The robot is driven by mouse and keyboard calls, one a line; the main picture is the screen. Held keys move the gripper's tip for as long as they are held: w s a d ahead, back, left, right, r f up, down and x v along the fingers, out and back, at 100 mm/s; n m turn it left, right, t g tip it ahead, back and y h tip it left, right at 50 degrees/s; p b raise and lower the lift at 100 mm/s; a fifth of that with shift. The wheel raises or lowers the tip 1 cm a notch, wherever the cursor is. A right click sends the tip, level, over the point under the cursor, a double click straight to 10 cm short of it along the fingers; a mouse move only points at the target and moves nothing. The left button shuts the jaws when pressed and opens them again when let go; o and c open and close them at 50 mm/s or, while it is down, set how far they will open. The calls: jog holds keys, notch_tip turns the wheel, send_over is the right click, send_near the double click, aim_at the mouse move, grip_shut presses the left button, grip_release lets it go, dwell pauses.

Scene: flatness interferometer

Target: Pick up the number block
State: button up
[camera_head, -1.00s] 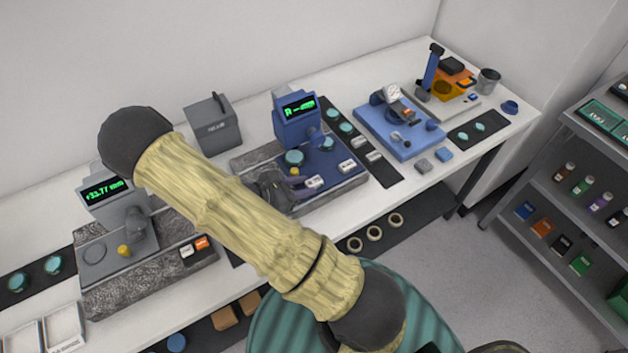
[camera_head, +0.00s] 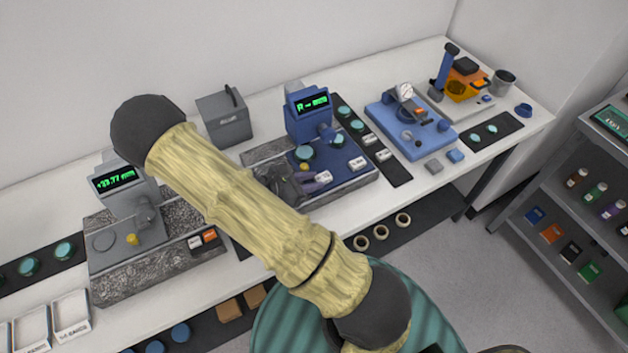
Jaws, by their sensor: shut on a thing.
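A small white number block (camera_head: 323,177) with dark markings too small to read is at the front of the blue interferometer (camera_head: 345,172) on its granite base. My gripper (camera_head: 313,182), dark with purplish fingertips, reaches in from the left and is shut on this block. My arm hides part of the gripper and the base's left side. The block looks at or just above the blue surface; I cannot tell whether it is lifted. A second white block (camera_head: 357,163) lies to its right on the same base.
A grey gauge (camera_head: 125,190) reading +33.77 mm stands at left. More white blocks lie on the dark mat (camera_head: 398,176) to the right, beside a blue dial-gauge stand (camera_head: 410,130). A grey box (camera_head: 223,118) stands behind. Shelves (camera_head: 560,215) stand at far right.

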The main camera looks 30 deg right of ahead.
notch_tip(320, 180, up, 10)
jog(key=shift+f+b, duration=0.15)
jog(key=shift+b, duration=0.3)
dwell(0.9)
